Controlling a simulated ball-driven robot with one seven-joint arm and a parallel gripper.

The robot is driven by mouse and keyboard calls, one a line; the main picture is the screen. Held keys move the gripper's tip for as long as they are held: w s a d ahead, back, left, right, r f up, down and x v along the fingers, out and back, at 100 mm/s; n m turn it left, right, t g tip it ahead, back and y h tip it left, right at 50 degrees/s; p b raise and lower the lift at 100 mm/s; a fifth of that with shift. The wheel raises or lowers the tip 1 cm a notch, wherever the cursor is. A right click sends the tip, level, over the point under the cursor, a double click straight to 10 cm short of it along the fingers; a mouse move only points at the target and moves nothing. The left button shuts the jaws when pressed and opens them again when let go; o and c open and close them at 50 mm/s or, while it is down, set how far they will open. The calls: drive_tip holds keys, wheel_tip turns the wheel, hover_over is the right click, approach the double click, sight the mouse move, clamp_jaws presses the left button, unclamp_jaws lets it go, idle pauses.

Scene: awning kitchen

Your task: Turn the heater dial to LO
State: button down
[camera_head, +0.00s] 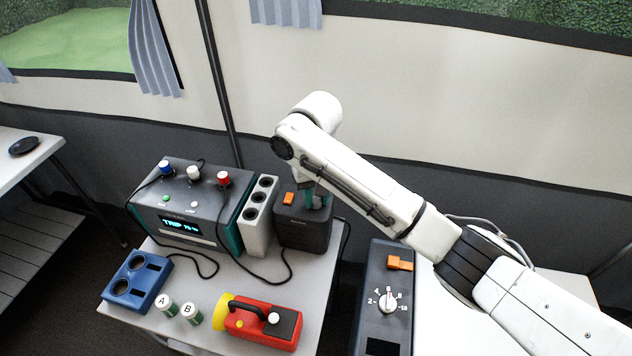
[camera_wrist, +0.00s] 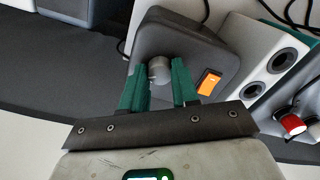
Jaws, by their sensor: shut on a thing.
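The heater (camera_head: 304,236) is a dark grey box with an orange rocker switch (camera_head: 288,198) on top, at the back right of the small table. In the wrist view the heater (camera_wrist: 165,38) fills the upper middle, with the orange switch (camera_wrist: 209,82) right of a round grey dial (camera_wrist: 158,72). My gripper (camera_wrist: 160,75) is shut on the dial, one green finger on each side. In the head view my gripper (camera_head: 315,192) reaches down onto the heater's top. The dial's marks and LO label cannot be read; my fingers and wrist partly hide the dial.
A white block with round sockets (camera_head: 257,222) stands close left of the heater, beside a power unit with a lit display (camera_head: 187,207). A red-yellow lamp (camera_head: 262,324), a blue holder (camera_head: 137,282) and jars A (camera_head: 165,305) and B (camera_head: 192,314) stand in front. A panel with another dial (camera_head: 388,302) is right.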

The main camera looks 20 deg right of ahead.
sight(316, 199)
drive_tip(key=shift+r+n+p, duration=0.2)
drive_tip(key=shift+n+p, duration=0.7)
drive_tip(key=shift+p, duration=0.35)
drive_tip(key=n+p, duration=0.2)
drive_tip(key=n, duration=0.1)
drive_tip(key=n+p, duration=0.2)
drive_tip(key=n, duration=0.4)
drive_tip(key=shift+f+n, duration=0.15)
drive_tip(key=shift+n, duration=0.25)
drive_tip(key=c, duration=0.8)
unclamp_jaws()
wheel_tip(316, 199, up, 11)
drive_tip(key=shift+f+p, duration=0.1)
drive_tip(key=shift+p, duration=0.5)
